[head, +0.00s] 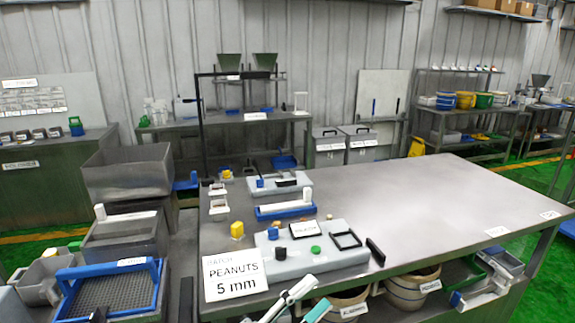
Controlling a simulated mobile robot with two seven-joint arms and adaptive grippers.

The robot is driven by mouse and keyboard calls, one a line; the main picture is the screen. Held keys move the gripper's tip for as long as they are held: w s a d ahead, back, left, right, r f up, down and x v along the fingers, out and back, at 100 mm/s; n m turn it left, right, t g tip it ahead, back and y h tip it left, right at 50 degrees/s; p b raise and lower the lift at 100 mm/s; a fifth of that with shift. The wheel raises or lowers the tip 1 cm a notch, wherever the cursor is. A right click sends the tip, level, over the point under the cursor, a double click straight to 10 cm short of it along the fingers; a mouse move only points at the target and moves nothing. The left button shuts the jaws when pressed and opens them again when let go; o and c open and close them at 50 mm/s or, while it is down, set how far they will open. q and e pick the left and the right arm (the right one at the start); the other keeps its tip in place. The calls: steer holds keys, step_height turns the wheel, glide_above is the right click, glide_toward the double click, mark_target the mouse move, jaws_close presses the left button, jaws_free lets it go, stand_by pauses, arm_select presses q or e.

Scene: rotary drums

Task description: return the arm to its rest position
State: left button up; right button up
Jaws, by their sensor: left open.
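My left gripper (318,293) shows at the bottom edge of the head view, with white and teal fingers. It is open, and nothing shows between the fingers. It appears in front of the near edge of the steel table (430,200); its exact height is unclear. Most of the left arm is out of view. My right gripper does not show.
A grey panel (285,262) with green and blue knobs lies on the table beside a "PEANUTS 5 mm" sign (235,277). Labelled pots (412,288) stand beneath the near edge. A blue-framed sieve (110,290) is at lower left. The table's right side is mostly clear.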

arm_select(q)
steer(key=s+a+f+n+t+y, duration=0.1)
steer(key=a+f+n+y, duration=0.55)
steer(key=f+n, duration=0.2)
steer(key=s+a+f+n+t+y, duration=0.1)
steer(key=a+f+n+t+y, duration=0.1)
steer(key=a+f+n+y, duration=0.6)
steer(key=s+a+f+n+g, duration=0.2)
steer(key=s+a+f, duration=0.3)
steer(key=f, duration=0.3)
steer(key=s+a+f+n+g+y, duration=0.1)
steer(key=s+a+f+n+g, duration=0.2)
steer(key=s+a+f, duration=0.2)
step_height(320, 180, down, 4)
steer(key=shift+s+f, duration=0.1)
steer(key=shift+s, duration=1.05)
